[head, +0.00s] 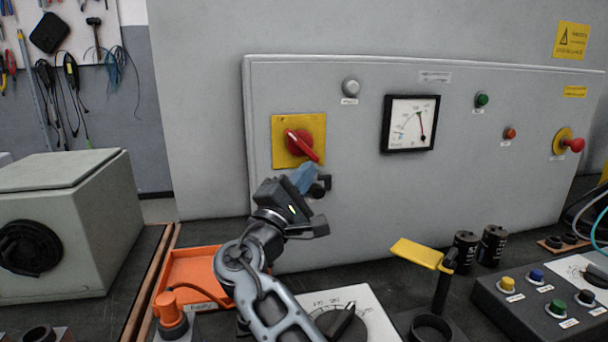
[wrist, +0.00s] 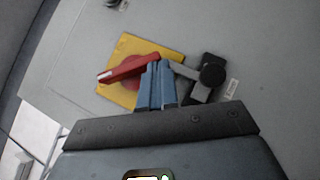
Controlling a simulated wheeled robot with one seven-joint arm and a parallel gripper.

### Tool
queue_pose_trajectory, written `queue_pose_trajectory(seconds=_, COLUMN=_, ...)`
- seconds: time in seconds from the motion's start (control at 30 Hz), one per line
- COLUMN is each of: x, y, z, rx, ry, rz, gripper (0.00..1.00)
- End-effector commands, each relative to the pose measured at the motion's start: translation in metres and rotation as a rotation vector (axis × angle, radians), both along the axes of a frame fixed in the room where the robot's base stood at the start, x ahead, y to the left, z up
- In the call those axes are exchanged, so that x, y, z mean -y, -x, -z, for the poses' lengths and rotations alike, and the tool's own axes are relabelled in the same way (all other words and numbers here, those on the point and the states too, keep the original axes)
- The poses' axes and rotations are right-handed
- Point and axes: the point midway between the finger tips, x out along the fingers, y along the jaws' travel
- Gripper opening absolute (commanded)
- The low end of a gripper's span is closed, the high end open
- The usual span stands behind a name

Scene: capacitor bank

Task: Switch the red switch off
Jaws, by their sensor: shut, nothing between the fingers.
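The red switch (head: 300,143) is a rotary handle on a yellow square plate (head: 281,133) at the left of the grey panel. Its handle tilts down to the right in the head view. My gripper (head: 308,176) is just below the handle's lower right end, its blue fingers shut and empty. In the wrist view, the red switch (wrist: 128,69) lies left of my gripper's fingertips (wrist: 158,66). The fingertips appear at or very near the handle's end; contact cannot be told. A black latch with a grey bar (wrist: 208,76) is right of the fingers, partly hidden by them.
The panel (head: 350,210) also carries a gauge (head: 410,123), a green button (head: 482,100) and a red emergency knob (head: 573,145). An orange tray (head: 200,266), a dial box (head: 375,307) and a yellow-flagged lever (head: 423,254) stand on the bench below.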

Motion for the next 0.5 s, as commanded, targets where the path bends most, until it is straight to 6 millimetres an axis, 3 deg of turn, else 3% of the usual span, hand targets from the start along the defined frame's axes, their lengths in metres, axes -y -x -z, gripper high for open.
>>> queue_pose_trajectory(seconds=0.5, x=-0.028, y=0.06, z=0.027, rx=-0.001, ry=0.001, rz=-0.003, gripper=0.0)
